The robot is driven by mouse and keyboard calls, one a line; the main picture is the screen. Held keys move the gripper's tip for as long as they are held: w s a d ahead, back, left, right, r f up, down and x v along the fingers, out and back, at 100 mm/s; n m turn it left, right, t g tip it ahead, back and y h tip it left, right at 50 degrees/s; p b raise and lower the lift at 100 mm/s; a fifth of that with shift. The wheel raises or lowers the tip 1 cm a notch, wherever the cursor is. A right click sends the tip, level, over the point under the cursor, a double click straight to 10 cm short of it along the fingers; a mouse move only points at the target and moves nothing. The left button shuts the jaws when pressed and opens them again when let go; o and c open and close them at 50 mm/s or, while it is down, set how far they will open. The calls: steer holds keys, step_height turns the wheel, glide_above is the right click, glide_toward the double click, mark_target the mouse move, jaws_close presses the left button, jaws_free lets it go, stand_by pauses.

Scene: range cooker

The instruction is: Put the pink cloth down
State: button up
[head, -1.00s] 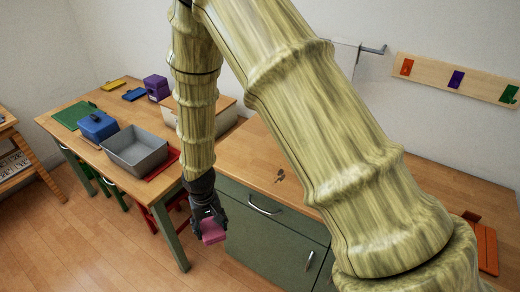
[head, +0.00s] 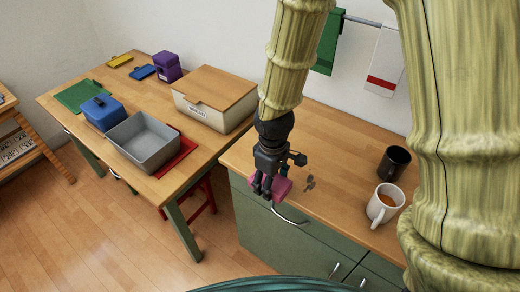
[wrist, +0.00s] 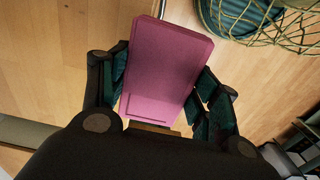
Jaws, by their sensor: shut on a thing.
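The pink cloth (head: 285,187) looks like a folded block. My gripper (head: 268,190) is shut on it and holds it near the front left part of the wooden counter (head: 325,135), by the front edge. In the wrist view the cloth (wrist: 165,65) sticks out from between the two fingers (wrist: 160,98). Whether the cloth touches the counter cannot be told. The gripper covers part of it in the head view.
Small dark marks (head: 309,182) lie beside the cloth. The left table holds a grey bin (head: 143,142) and a lidded box (head: 213,98). The counter's back middle is clear.

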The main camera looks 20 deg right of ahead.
steer(key=w+p, duration=0.1)
steer(key=w, duration=0.4)
steer(key=w+d+f+p, duration=0.1)
steer(key=w+p, duration=0.1)
steer(key=w, duration=0.3)
steer(key=w+d+p, duration=0.1)
steer(key=w+p, duration=0.1)
steer(key=w, duration=0.3)
steer(key=shift+w+d+f, duration=0.15)
steer(key=shift+d, duration=0.05)
steer(key=shift+f+p, duration=1.1)
steer(key=shift+f, duration=0.7)
steer(key=shift+f, duration=0.2)
steer(key=o, duration=1.3)
steer(key=shift+c, duration=0.2)
steer(key=shift+r, duration=0.1)
steer(key=shift+r, duration=0.1)
step_height(320, 180, up, 12)
steer(key=b, duration=0.4)
steer(key=shift+r, duration=0.1)
